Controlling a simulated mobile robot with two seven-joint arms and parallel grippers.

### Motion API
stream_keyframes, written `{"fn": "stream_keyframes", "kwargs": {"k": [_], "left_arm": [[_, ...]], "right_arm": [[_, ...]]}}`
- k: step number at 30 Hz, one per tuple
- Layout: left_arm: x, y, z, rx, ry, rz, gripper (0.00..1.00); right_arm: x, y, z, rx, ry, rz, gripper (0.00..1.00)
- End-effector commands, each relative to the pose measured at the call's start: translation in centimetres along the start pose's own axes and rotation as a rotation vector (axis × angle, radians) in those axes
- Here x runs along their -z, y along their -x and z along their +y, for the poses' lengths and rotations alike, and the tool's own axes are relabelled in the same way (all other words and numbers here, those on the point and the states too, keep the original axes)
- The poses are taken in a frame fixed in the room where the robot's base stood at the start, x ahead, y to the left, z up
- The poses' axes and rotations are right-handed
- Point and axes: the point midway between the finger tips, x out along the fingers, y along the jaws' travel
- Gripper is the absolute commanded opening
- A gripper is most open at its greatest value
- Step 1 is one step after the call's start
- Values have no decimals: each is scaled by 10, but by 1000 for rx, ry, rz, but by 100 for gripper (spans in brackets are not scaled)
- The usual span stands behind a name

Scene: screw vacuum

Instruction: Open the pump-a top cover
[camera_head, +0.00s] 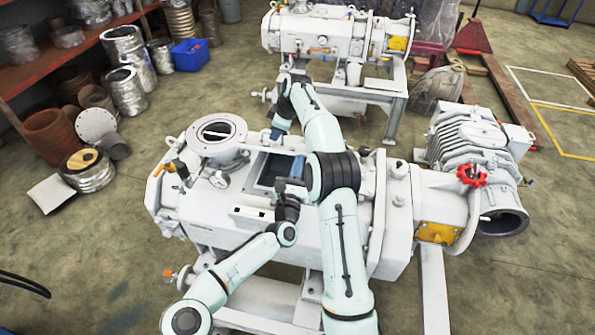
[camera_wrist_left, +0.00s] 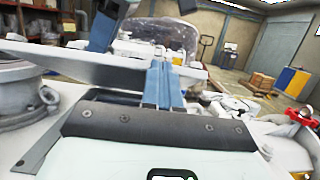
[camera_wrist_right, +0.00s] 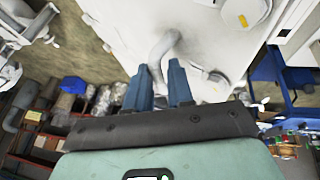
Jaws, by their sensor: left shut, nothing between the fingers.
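Pump-a is the white pump (camera_head: 225,225) in the foreground of the head view. A dark blue rectangular opening (camera_head: 272,168) shows in its top. In the left wrist view a pale flat panel (camera_wrist_left: 75,66), seemingly the top cover, is tilted above the pump. My right gripper (camera_head: 279,130) is above the opening; in the right wrist view its fingers (camera_wrist_right: 158,85) are apart with a bent grey handle (camera_wrist_right: 163,52) between them, seemingly gripped. My left gripper (camera_head: 294,184) is shut and empty by the opening's near edge; its fingers (camera_wrist_left: 164,83) are beside the panel.
A round flange (camera_head: 217,134) and an orange-handled valve (camera_head: 170,167) stand left of the opening. A red handwheel (camera_head: 471,175) is at the right. A second white pump (camera_head: 318,35) stands behind. Shelving and cans are at the left. My right arm crosses over pump-a.

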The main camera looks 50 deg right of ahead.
Motion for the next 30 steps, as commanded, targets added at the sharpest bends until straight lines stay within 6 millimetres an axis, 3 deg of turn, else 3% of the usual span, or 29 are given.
{"fn": "stream_keyframes", "kwargs": {"k": [25, 30], "left_arm": [[3, 1, 0, 0, 1, 7, 0], [3, 0, 1, -1, 1, 6, 0]], "right_arm": [[5, 0, -2, 6, 0, 11, 39], [5, 11, -1, 2, 0, 12, 39]]}}
